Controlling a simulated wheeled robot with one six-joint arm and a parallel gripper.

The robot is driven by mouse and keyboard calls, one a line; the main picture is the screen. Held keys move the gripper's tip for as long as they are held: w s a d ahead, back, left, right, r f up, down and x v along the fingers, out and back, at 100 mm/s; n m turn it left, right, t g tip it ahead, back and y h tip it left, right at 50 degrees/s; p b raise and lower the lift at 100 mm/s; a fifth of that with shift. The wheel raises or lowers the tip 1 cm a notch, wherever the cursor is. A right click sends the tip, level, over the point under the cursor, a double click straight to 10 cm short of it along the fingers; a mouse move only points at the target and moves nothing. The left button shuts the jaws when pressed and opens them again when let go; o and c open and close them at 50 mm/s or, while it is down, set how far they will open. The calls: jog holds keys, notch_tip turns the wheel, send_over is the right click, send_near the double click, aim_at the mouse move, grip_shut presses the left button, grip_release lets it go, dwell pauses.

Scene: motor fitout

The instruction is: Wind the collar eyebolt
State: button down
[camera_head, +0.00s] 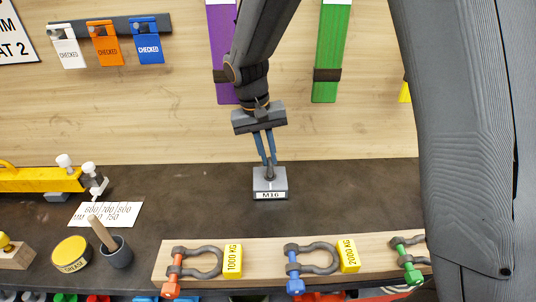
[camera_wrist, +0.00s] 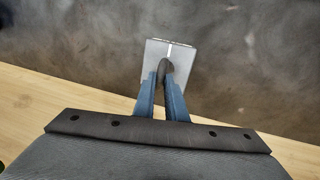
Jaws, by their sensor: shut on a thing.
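The eyebolt (camera_wrist: 162,68) is a dark grey piece standing on a small grey block. In the head view the block (camera_head: 270,182) carries a white label reading M16 and sits on the dark bench top. My gripper (camera_head: 270,163) points down over the block, its two blue fingers close together on the eyebolt. In the wrist view my gripper (camera_wrist: 162,80) has one finger on each side of the eyebolt's upper part. The fingers hide part of the eyebolt. I cannot tell whether the eyebolt is threaded into the block. No separate collar can be made out.
A wooden rack (camera_head: 210,262) with several shackles and yellow weight tags runs along the front. A grease tin (camera_head: 72,253), a dark pot (camera_head: 117,252) with a brush handle and a white card (camera_head: 106,214) are at left. The bench around the block is clear.

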jog(key=shift+r, duration=0.1)
jog(key=c, duration=1.8)
grip_release()
notch_tip(320, 180, up, 8)
jog(key=a+b, duration=0.1)
jog(key=shift+a+f+b, duration=0.2)
jog(key=shift+a+b, duration=0.05)
jog(key=shift+b, duration=0.1)
